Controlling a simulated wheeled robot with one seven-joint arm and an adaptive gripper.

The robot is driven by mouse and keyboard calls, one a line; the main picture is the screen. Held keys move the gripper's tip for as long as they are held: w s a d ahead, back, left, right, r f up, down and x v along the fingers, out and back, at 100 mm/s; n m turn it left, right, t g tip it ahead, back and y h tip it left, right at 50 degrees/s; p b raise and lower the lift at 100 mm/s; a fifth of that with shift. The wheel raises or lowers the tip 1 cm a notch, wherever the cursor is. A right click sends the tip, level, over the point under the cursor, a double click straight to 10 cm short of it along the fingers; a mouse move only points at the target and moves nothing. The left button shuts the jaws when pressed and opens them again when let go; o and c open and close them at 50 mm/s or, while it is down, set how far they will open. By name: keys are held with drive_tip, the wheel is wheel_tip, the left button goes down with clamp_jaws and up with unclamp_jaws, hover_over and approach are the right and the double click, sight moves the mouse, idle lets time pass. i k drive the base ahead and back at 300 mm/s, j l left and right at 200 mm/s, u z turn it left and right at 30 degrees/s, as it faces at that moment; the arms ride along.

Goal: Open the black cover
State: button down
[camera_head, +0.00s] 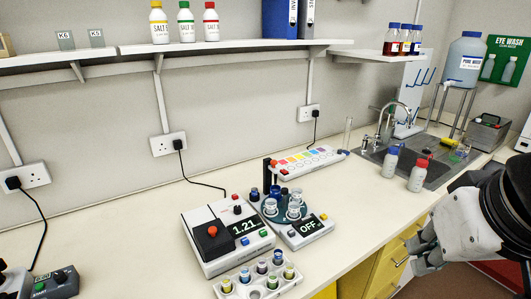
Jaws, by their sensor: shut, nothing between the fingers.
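The black cover (214,246) is a dark square panel on the left part of the white instrument (206,268) with the 1.21 display. It appears to lie flat on the top, with a red knob on it. My gripper (422,262) is at the right, in front of the bench edge, far from the cover. It is shut and empty, and nothing stands between it and my view.
A white tube rack (233,292) stands in front of the instrument. A round teal holder with vials (283,208) and an OFF-display device (303,232) stand to its right. Two capped bottles (417,176) are near the sink (436,170). Bare counter (355,207) lies between.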

sight(210, 235)
drive_tip(key=i+j+u, duration=0.1)
drive_tip(key=u, duration=0.25)
drive_tip(key=i+j+u, duration=0.15)
drive_tip(key=j+u, duration=0.25)
drive_tip(key=l, duration=0.1)
